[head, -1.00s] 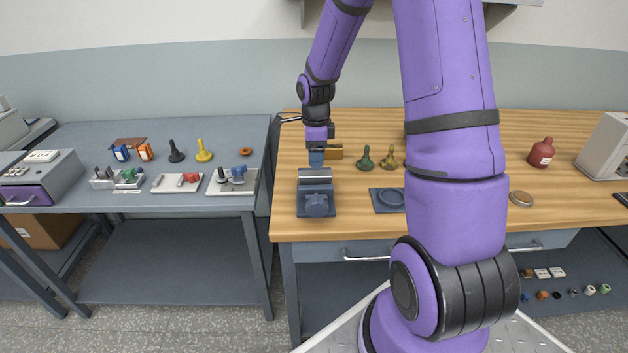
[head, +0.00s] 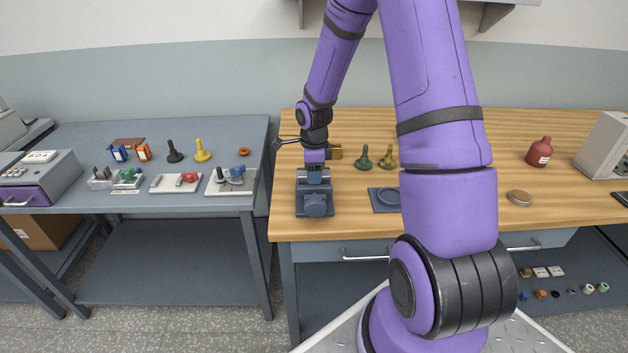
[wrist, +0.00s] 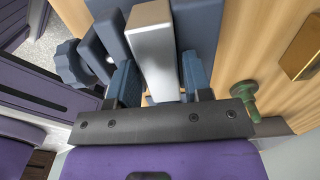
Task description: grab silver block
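The silver block (wrist: 153,50) is a long pale grey bar set in the blue-grey vise (head: 315,205). The vise jaws (wrist: 198,25) also show around it in the wrist view. My gripper (wrist: 160,75) is open, with one blue finger on each side of the block. A gap shows between the block and the right finger; the left finger is very close to it, and I cannot tell whether it touches. In the head view my gripper (head: 314,177) is down at the vise and mostly hides the block.
A brass block (head: 335,152) stands just behind the vise. Green (head: 363,157) and olive (head: 387,157) knobbed pieces stand to its right. A blue-grey plate (head: 384,199) with a round recess lies right of the vise. The wooden table's (head: 285,225) front left corner is clear.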

